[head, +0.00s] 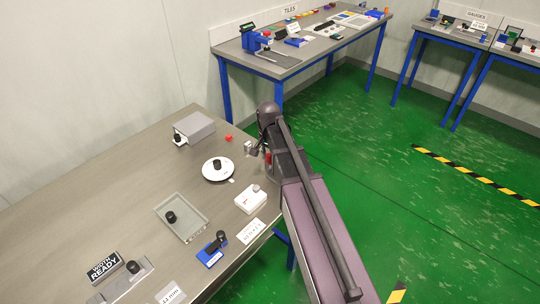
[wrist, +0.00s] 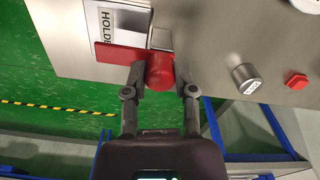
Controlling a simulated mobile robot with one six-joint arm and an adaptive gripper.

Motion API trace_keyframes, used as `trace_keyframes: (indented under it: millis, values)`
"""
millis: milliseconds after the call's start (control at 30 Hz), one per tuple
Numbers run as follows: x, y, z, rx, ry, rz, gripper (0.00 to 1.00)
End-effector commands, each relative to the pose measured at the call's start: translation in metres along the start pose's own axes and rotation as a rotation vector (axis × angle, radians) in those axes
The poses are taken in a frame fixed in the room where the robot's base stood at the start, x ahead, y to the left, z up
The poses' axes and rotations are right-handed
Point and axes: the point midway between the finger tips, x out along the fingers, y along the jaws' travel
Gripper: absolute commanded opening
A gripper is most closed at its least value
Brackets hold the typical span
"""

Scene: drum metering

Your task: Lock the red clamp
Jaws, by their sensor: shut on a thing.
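The red clamp (wrist: 158,70) is in the wrist view, with a rounded red knob and a flat red plate reaching left beside a metal block and a white "HOLDE…" label. My gripper (wrist: 160,88) has one finger on each side of the red knob and is shut on it. In the head view only a small bit of the red clamp (head: 268,157) shows beside my gripper (head: 262,150) at the table's right edge; my arm hides the rest. I cannot tell from these views whether the clamp is locked.
A grey knob (wrist: 246,79) and a red hexagonal piece (wrist: 297,81) stand right of the clamp in the wrist view. Green floor lies right.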

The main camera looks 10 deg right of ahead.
Motion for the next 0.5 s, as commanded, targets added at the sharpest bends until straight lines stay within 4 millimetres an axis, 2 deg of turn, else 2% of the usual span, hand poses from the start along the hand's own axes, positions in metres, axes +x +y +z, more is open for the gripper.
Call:
trace_keyframes:
  millis: [100,133,233,500]
  values:
    - [-0.0003,-0.0023,-0.0025,0.0,0.005,-0.005,0.0]
    - [-0.0003,-0.0023,-0.0026,0.0,0.005,-0.005,0.42]
    - [-0.0003,-0.002,-0.0022,0.0,0.004,-0.005,0.7]
    - [-0.0001,-0.0008,-0.001,-0.001,0.002,-0.002,0.7]
